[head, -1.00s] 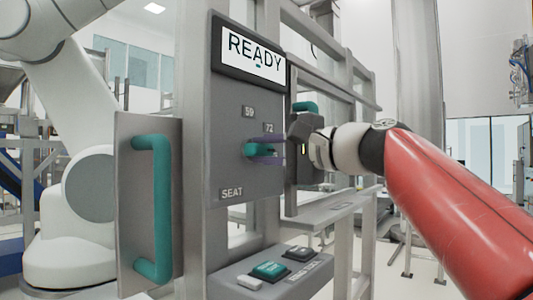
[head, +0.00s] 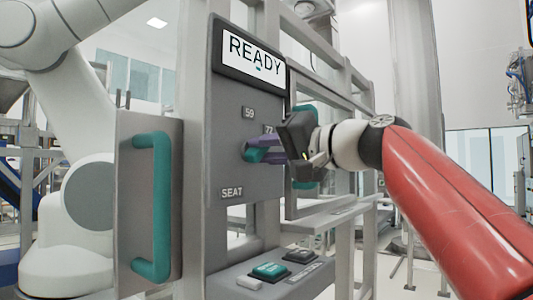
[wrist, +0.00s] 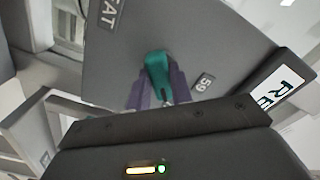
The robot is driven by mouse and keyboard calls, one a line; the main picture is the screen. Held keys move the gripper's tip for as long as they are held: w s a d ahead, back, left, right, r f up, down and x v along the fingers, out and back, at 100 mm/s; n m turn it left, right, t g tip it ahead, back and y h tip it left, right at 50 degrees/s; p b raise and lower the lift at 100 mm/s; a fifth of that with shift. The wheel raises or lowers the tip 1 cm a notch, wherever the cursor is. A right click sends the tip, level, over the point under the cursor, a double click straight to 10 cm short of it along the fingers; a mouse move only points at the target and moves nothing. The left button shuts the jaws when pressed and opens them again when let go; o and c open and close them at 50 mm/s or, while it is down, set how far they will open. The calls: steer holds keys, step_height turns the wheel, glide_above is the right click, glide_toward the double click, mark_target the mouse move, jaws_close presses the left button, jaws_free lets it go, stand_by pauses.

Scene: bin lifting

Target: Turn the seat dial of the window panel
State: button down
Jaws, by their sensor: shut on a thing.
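The seat dial (head: 254,155) is a teal knob on the grey window panel (head: 232,120), above the printed word SEAT. Number labels stand above it, one reading 59 and another partly hidden by my gripper. My gripper (head: 262,149) has purple fingers and reaches the knob from the right. In the wrist view my gripper (wrist: 160,88) has one finger on each side of the teal dial (wrist: 158,72), shut on it. The panel's display (head: 254,55) reads READY.
A teal door handle (head: 152,205) stands out at the left. Below the panel is a shelf with a teal button (head: 268,270) and a dark button (head: 300,256). Another teal handle (head: 306,112) is behind my gripper. A white robot arm (head: 85,150) stands at far left.

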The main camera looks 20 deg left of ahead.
steer(key=shift+f, duration=0.1)
stand_by(0.4)
steer(key=c, duration=1.2)
jaws_free()
steer(key=shift+c, duration=0.2)
steer(key=b+v, duration=0.1)
steer(key=v, duration=0.6)
steer(key=shift+d+b, duration=0.4)
steer(key=shift+s, duration=0.15)
